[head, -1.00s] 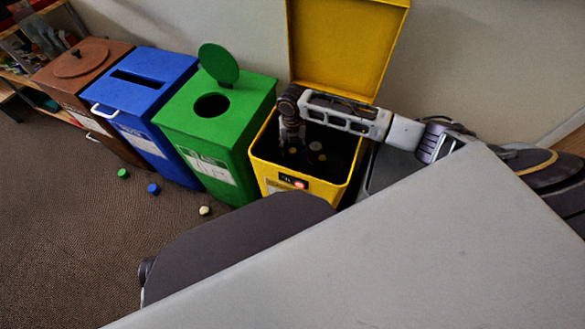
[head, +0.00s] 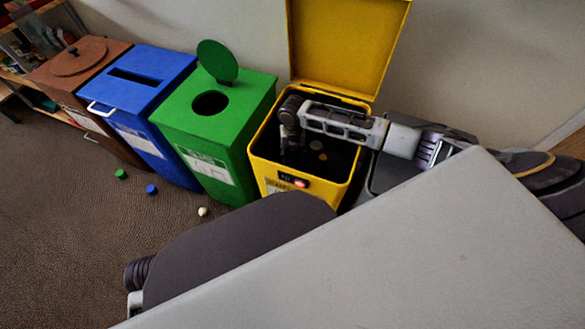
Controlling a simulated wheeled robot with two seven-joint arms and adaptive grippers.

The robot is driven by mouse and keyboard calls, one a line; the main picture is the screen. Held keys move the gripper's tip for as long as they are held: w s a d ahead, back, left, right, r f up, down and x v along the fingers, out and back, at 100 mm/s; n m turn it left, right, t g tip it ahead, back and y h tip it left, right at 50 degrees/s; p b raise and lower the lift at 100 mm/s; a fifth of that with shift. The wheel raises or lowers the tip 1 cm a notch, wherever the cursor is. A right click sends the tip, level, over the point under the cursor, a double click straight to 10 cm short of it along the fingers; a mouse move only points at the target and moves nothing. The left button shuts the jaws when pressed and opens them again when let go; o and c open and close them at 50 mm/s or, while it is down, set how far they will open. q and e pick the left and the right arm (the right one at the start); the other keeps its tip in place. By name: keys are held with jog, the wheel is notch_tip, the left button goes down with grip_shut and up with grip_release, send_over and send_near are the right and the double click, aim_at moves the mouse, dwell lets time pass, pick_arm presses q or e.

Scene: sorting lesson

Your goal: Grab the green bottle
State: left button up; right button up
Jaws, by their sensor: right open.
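I cannot make out a green bottle in the head view. My right arm reaches in from the right over the open yellow bin (head: 258,170). Its wrist bends down, and my right gripper (head: 291,150) points into the bin's dark inside. It is open, and its fingertips are hard to see against the dark. Small round items (head: 318,146) show dimly in the bin beside the gripper, apart from it as far as I can tell. My left gripper is not in view; only part of my left arm shows at the bottom.
A green bin (head: 240,103) with a round hole, a blue bin (head: 170,72) with a slot and a brown bin (head: 50,85) stand left of the yellow one. A green cap (head: 121,174), a blue cap (head: 152,189) and a pale ball (head: 203,211) lie on the floor.

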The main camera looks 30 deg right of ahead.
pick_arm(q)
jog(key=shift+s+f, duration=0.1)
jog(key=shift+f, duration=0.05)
pick_arm(e)
jog(key=shift+c, duration=1)
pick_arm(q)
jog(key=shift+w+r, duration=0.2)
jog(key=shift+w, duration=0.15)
pick_arm(e)
grip_shut()
jog(key=shift+r, duration=0.1)
jog(key=shift+r+p, duration=0.35)
jog(key=shift+r, duration=0.4)
pick_arm(q)
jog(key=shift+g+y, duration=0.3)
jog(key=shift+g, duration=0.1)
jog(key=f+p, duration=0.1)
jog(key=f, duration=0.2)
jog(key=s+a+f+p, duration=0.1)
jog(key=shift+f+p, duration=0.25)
jog(key=shift+p, duration=0.05)
pick_arm(e)
notch_tip(320, 180, up, 8)
jog(key=shift+r, duration=0.2)
